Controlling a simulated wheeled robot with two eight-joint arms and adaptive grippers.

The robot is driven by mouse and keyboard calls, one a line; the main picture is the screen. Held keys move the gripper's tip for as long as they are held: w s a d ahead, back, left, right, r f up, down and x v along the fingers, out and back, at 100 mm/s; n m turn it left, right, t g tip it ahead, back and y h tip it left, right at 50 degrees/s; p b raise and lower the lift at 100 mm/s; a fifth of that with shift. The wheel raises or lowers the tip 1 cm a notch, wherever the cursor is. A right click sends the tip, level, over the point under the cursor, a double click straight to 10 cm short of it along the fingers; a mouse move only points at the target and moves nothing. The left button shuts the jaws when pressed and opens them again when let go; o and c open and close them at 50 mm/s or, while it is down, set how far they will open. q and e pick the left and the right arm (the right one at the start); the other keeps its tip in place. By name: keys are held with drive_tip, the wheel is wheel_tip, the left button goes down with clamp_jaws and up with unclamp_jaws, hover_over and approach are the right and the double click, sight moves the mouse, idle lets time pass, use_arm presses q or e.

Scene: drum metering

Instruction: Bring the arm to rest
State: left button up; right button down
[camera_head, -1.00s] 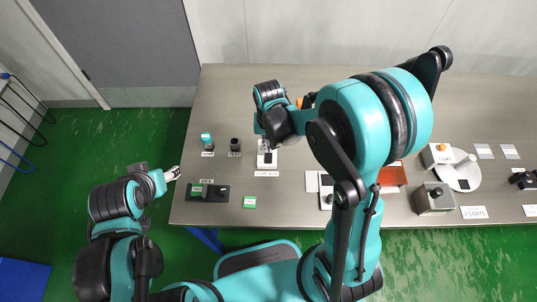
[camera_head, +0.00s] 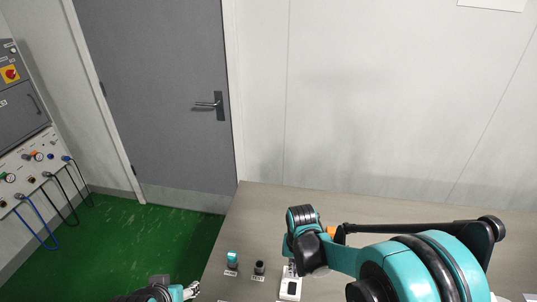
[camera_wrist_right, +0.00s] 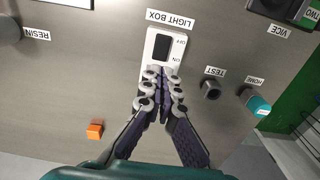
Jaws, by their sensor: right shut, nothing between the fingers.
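My right gripper (camera_wrist_right: 162,85) is shut and empty in the right wrist view. Its fingertips are over the lower edge of the white light box switch (camera_wrist_right: 163,48), by the ON label; I cannot tell whether they touch it. The switch also shows in the head view (camera_head: 290,288), below my right arm's wrist. My right arm is bent over the table at the lower right of the head view. My left gripper (camera_head: 191,291) shows only as a small piece at the bottom edge of the head view, left of the table, and its fingers are too small to judge.
A teal-capped vial (camera_wrist_right: 258,103) stands by the HOME label and a dark holder (camera_wrist_right: 211,89) by the TEST label. An orange cube (camera_wrist_right: 95,130) lies on the table (camera_wrist_right: 60,90). A grey door (camera_head: 160,100) and pale wall stand behind. A control panel (camera_head: 35,160) with hoses is at left.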

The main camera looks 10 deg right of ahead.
drive_tip(key=shift+r, duration=0.15)
drive_tip(key=s+d+r+n+t+b, duration=0.3)
drive_tip(key=s+r+t+b, duration=0.3)
drive_tip(key=s, duration=0.4)
drive_tip(key=shift+s+d+r+t, duration=0.15)
drive_tip(key=shift+d+r+t, duration=0.45)
drive_tip(key=shift+d+r, duration=0.4)
drive_tip(key=shift+a+r, duration=0.15)
